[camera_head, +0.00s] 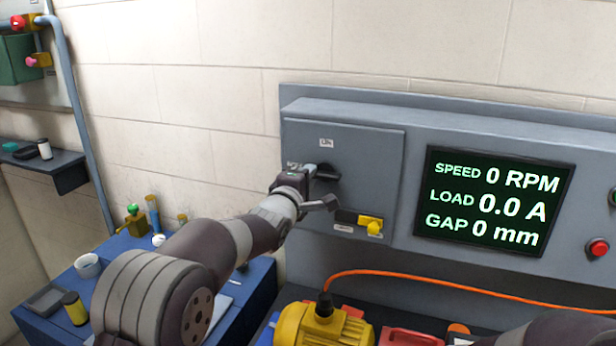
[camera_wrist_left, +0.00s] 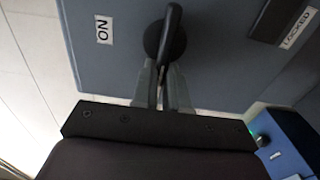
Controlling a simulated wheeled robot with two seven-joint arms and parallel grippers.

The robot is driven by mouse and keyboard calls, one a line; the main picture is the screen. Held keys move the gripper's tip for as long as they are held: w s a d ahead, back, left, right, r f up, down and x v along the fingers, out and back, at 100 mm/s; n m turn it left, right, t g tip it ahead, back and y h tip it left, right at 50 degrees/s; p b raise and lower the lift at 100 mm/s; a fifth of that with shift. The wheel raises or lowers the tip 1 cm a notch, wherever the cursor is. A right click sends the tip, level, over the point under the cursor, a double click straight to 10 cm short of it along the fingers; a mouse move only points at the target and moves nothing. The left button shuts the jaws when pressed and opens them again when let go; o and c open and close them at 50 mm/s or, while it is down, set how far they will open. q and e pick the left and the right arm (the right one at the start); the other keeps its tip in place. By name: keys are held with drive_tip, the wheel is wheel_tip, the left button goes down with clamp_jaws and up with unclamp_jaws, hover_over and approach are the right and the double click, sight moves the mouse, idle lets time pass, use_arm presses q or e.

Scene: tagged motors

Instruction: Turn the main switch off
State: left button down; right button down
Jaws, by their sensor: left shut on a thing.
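The main switch is a black rotary handle (camera_head: 328,173) on the grey cabinet door (camera_head: 370,160), below a white ON label (camera_head: 326,143). The handle (camera_wrist_left: 172,35) lies sideways, pointing left rather than up at the ON label. My left gripper (camera_head: 310,172) is at the handle from the left. In the left wrist view its two fingers (camera_wrist_left: 163,85) are shut on the handle's end. Another label left of the handle is partly hidden by the gripper. My right gripper is out of view.
A display (camera_head: 492,200) reads 0 RPM, 0.0 A and 0 mm. A red button (camera_head: 598,248) is at right. A yellow motor (camera_head: 322,328) and orange cable (camera_head: 420,284) lie below. A blue table (camera_head: 262,285) stands left.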

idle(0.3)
use_arm(q)
drive_tip(key=c, duration=1.1)
unclamp_jaws()
drive_tip(key=shift+a, duration=0.1)
drive_tip(key=shift+c, duration=0.2)
drive_tip(key=b+v, duration=0.5)
drive_tip(key=v, duration=0.7)
drive_tip(key=shift+s, duration=0.3)
drive_tip(key=shift+a, duration=0.1)
